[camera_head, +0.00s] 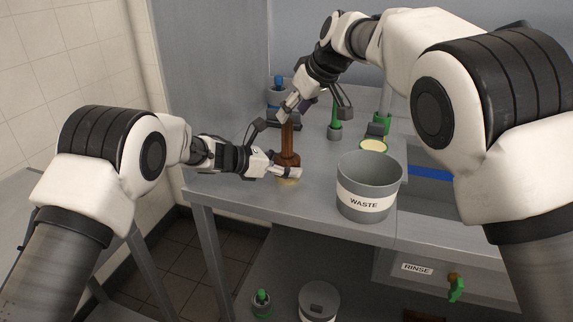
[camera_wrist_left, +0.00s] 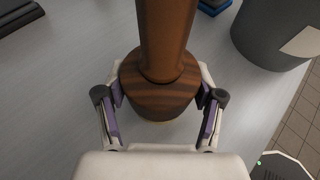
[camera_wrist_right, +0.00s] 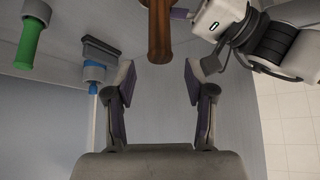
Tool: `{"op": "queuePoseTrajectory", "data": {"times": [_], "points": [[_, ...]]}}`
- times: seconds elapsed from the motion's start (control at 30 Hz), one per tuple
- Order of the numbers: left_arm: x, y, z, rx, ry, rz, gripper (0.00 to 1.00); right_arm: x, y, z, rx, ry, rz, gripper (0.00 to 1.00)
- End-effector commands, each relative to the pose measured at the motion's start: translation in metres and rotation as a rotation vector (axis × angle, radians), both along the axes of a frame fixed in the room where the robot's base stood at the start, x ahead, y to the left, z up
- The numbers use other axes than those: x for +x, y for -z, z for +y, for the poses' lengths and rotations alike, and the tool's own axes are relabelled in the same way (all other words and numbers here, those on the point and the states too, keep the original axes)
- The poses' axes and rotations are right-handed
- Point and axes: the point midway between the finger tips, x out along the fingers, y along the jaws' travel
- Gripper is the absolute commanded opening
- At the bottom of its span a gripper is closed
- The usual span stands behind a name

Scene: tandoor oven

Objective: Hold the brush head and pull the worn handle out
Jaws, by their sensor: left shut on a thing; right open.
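The brush stands upright on the grey counter, with a brown worn handle (camera_head: 290,138) rising from a striped dark wooden brush head (camera_wrist_left: 157,92). Pale bristles (camera_head: 288,182) show under the head. My left gripper (camera_head: 276,155) is shut on the brush head, one finger on each side, as the left wrist view shows. My right gripper (camera_wrist_right: 160,76) is open near the upper handle. In the right wrist view the handle (camera_wrist_right: 160,32) lies ahead, in line with the gap between the fingers.
A grey WASTE bin (camera_head: 360,190) stands on the counter to the right of the brush. A green-handled tool (camera_head: 335,130), a blue one (camera_head: 278,82) and a pale yellow round piece (camera_head: 373,146) sit farther back.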

Motion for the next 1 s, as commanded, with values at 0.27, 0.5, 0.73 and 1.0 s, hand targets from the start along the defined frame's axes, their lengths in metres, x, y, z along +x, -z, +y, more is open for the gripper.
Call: {"op": "queuePoseTrajectory", "data": {"times": [0.27,0.5,0.73,1.0], "points": [[0.000,0.001,0.000,0.001,0.000,0.000,0.26,0.017,0.033,0.015,0.000,-0.001,0.001,0.54],[0.000,0.001,0.000,0.001,-0.001,0.000,0.26,0.020,0.039,0.018,-0.001,-0.002,0.001,0.54],[0.000,0.001,0.000,0.001,-0.001,0.000,0.26,0.019,0.039,0.017,-0.001,-0.002,0.001,0.54],[0.000,0.001,0.000,0.001,-0.001,0.000,0.26,0.019,0.039,0.017,-0.001,-0.002,0.001,0.40]]}}
